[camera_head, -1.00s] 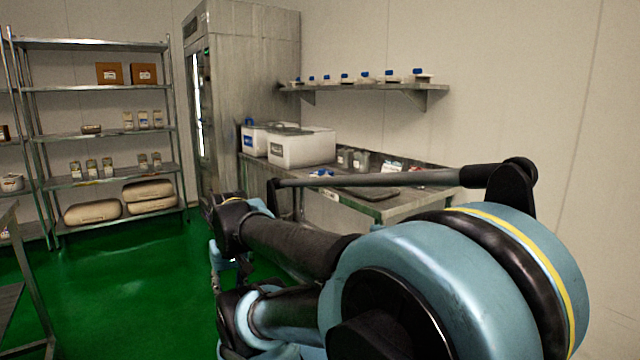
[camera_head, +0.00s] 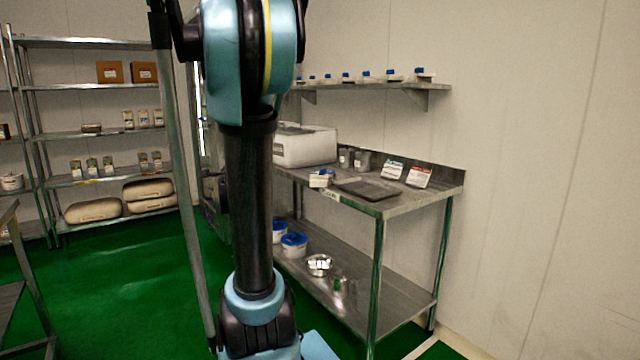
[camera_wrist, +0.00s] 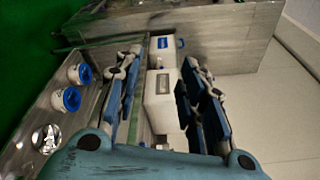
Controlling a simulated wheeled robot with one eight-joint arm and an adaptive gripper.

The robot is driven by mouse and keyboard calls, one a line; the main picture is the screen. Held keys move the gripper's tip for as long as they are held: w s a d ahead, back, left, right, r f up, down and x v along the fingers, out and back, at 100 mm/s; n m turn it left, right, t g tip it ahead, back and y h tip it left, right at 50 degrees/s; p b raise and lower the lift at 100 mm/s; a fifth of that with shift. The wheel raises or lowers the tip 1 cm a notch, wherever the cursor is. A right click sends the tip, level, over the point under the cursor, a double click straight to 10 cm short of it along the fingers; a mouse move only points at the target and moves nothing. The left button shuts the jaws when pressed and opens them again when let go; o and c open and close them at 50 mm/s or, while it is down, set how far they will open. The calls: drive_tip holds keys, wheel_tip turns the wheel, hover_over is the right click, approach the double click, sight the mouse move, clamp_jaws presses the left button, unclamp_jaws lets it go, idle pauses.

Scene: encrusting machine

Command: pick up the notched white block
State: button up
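I cannot clearly pick out a notched white block. A small white piece with blue on top (camera_head: 320,179) sits at the front edge of the steel table (camera_head: 400,203); it is too small to tell whether it is notched. My gripper (camera_wrist: 162,60) is open in the wrist view, its two blue-padded fingers wide apart with nothing held between them. White bins (camera_wrist: 160,92) show beyond and between the fingers. In the head view my raised arm stands in front of the table's left end, and my gripper is not seen there.
A white bin (camera_head: 305,146), dark tray (camera_head: 368,189) and labelled packs (camera_head: 418,176) stand on the table. Blue-lidded tubs (camera_head: 293,245) and a shiny metal bowl (camera_head: 319,265) are on its lower shelf. A wall shelf (camera_head: 390,87) hangs above. Green floor is open at left.

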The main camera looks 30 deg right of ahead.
drive_tip(key=w+d+r+m+h, duration=0.1)
drive_tip(key=w+d+m+h, duration=0.1)
drive_tip(key=d+m+h, duration=0.45)
drive_tip(key=m+g+h, duration=0.7)
drive_tip(key=m+g, duration=0.2)
drive_tip(key=m, duration=0.9)
approach(320, 170)
drive_tip(key=x, duration=0.6)
drive_tip(key=shift+w+d+r, duration=0.2)
drive_tip(key=shift+w+d, duration=0.1)
drive_tip(key=shift+w, duration=0.05)
drive_tip(key=shift+f+x, duration=0.15)
drive_tip(key=shift+x, duration=1.15)
drive_tip(key=shift+f+x, duration=0.1)
drive_tip(key=shift+x, duration=1.15)
drive_tip(key=shift+s, duration=0.1)
clamp_jaws()
